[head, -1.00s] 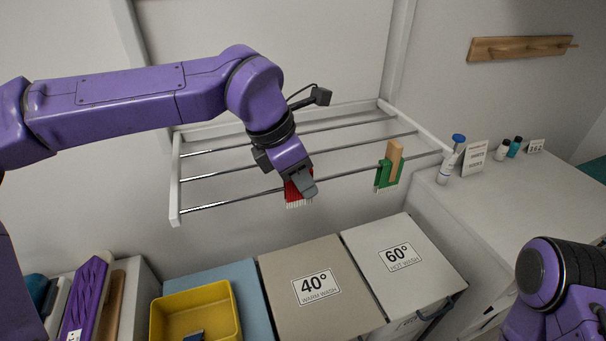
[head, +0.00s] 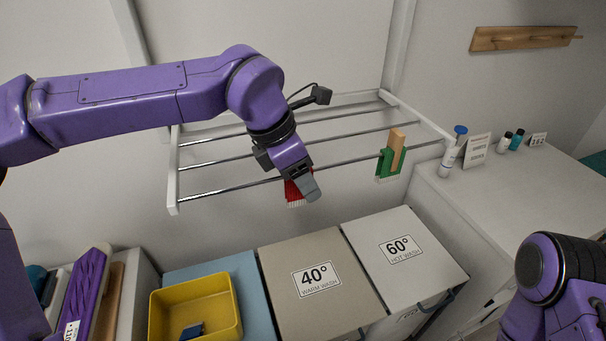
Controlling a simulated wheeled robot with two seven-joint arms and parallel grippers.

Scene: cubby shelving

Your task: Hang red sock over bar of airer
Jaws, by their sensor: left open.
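The red sock (head: 293,193) with a pale fringed lower edge hangs at the front bar of the airer (head: 232,188), left of its middle. My left gripper (head: 309,193) is right at the sock, in front of and partly over it. It is open; its fingers hide part of the sock and of the bar, so contact cannot be told. The airer is a white wall frame with several metal bars. Of my right arm only a purple and black part shows at the lower right; its gripper is out of view.
A green thing with a wooden piece (head: 391,158) hangs on the front bar to the right. Below stand a 40° bin (head: 337,308), a 60° bin (head: 432,268) and a yellow tray (head: 236,318) holding a dark blue item (head: 191,331). A white counter (head: 500,200) with bottles is at right.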

